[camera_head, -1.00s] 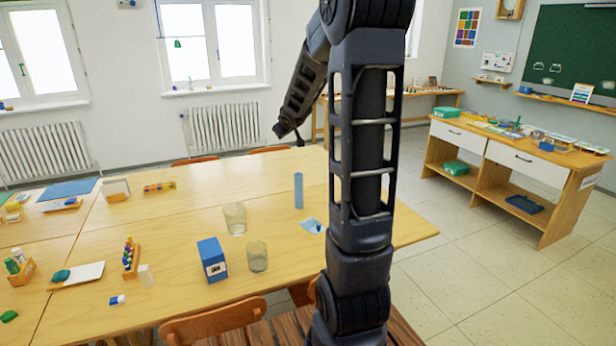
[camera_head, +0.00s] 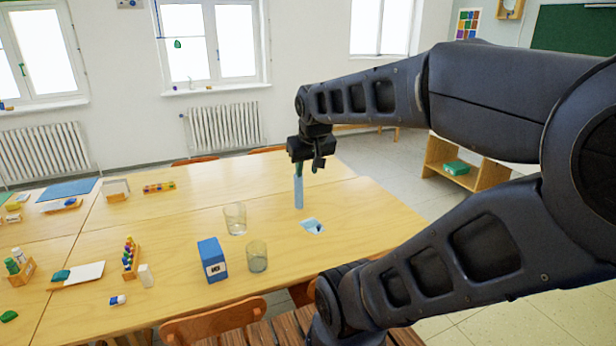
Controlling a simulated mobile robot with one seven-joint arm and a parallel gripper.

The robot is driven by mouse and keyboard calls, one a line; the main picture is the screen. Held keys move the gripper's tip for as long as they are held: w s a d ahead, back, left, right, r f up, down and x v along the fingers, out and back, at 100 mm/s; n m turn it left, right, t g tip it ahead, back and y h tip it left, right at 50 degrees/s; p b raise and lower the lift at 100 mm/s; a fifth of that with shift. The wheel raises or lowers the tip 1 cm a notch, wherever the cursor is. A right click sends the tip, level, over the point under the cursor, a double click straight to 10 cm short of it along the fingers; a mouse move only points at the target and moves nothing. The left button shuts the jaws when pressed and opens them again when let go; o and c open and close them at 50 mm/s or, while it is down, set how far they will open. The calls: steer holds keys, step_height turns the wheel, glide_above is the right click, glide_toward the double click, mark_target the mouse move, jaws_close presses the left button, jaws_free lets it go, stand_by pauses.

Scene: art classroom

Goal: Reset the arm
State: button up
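My gripper (camera_head: 308,168) hangs fingers down at the end of my arm, above the right part of the wooden table (camera_head: 180,220). Its two fingers look apart, with nothing clearly held between them. An upright blue cylinder (camera_head: 298,193) stands on the table just below the gripper in the picture. The left finger overlaps its top, and I cannot tell whether they touch. My arm reaches in from the right side and bends down to the gripper.
Two clear glasses (camera_head: 235,218) (camera_head: 257,257), a blue box (camera_head: 212,260) and a small blue sheet (camera_head: 313,226) are on the table near the gripper. A peg rack (camera_head: 130,258) stands further left. A wooden chair (camera_head: 215,322) is at the front edge.

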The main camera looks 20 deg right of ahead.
steer(key=s, duration=0.1)
steer(key=s+a, duration=0.1)
steer(key=s, duration=0.1)
steer(key=shift+s+a+f+g+y, duration=0.2)
steer(key=shift+s+f+g+y, duration=0.1)
steer(key=shift+f, duration=0.1)
